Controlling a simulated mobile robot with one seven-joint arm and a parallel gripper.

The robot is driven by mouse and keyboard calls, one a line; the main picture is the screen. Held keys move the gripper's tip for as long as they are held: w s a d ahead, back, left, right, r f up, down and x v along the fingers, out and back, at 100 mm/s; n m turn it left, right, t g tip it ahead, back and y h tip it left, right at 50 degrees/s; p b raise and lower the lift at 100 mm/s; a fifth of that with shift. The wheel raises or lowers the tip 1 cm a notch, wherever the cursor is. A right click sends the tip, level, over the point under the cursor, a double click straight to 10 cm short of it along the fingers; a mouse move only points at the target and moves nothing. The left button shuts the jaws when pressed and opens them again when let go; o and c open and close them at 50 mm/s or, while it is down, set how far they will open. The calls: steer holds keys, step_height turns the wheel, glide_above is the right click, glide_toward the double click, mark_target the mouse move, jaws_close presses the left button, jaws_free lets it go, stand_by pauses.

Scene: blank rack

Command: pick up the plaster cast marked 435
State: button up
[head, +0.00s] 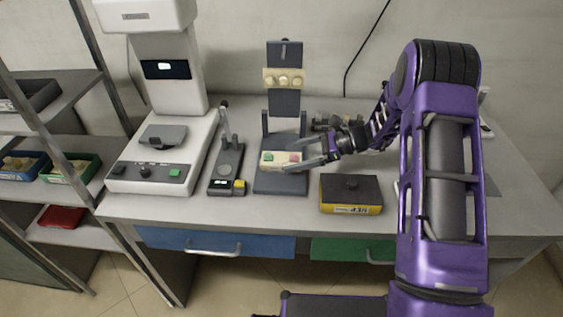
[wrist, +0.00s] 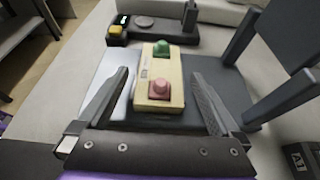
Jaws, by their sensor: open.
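No number 435 can be read in either view, so I cannot tell which piece is the marked cast. A cream block (head: 270,163) with a green knob and a red knob lies on a dark stand (head: 283,186); the block also shows in the wrist view (wrist: 151,78). My gripper (head: 303,158) is open at the block's right end. In the wrist view its fingers (wrist: 162,82) lie on either side of the block, with gaps. A cream piece with rounded bumps (head: 283,78) is on the stand's upright.
A black box (head: 350,188) with a yellow label, its number unclear, stands right of the stand. A small device (head: 226,170) and a white machine (head: 158,150) stand left. Shelf trays, blue (head: 22,178) and green (head: 88,164), hold cream pieces. The front counter strip is clear.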

mark_target(281, 161)
steer(key=shift+x, duration=1.2)
steer(key=c, duration=1.5)
